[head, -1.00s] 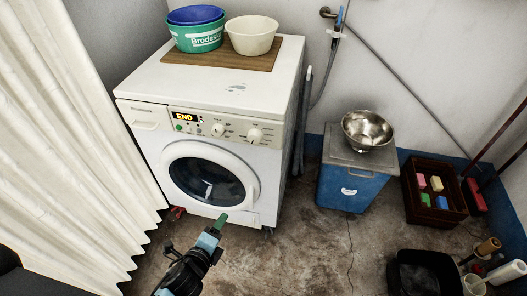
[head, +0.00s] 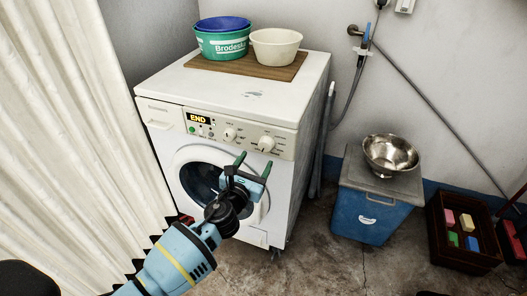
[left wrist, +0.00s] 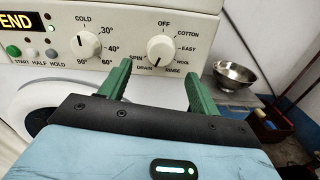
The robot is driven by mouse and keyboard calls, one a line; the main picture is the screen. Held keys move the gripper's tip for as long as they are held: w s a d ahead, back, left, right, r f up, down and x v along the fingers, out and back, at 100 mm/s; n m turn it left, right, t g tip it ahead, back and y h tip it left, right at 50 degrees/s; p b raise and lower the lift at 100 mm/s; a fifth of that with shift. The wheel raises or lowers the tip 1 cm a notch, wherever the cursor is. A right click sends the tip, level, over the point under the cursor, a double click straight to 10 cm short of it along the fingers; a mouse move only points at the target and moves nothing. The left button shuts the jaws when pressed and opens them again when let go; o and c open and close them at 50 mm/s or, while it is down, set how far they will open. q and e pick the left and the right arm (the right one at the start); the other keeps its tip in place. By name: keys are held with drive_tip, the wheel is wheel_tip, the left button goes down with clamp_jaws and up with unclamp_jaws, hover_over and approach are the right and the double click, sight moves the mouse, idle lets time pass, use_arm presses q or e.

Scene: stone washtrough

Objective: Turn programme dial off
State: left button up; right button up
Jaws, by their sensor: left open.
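The programme dial (head: 266,144) is the white round knob at the right of the washing machine's front panel. In the left wrist view the programme dial (left wrist: 160,47) is ringed by words such as OFF, COTTON, EASY, RINSE, DRAIN and SPIN, with OFF at the top. My left gripper (head: 254,160) is open and empty, just below and in front of the dial. In the left wrist view its green fingers (left wrist: 158,74) stand either side of the dial's line, apart from it. My right gripper is not in view.
The temperature dial (left wrist: 83,45) sits left of the programme dial. The display (head: 199,119) reads END. Basins (head: 276,48) stand on a board on the machine. A pale curtain (head: 110,150) hangs at left; a blue bin (head: 365,217) with a metal bowl (head: 390,155) stands at right.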

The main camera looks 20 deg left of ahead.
sight(264, 148)
use_arm(q)
drive_tip(key=w, duration=0.2)
drive_tip(key=w+b, duration=0.1)
drive_tip(key=w, duration=0.2)
drive_tip(key=shift+d+f, duration=0.15)
drive_tip(key=shift+w+b, duration=0.5)
drive_tip(key=shift+w, duration=0.25)
drive_tip(key=c, duration=1)
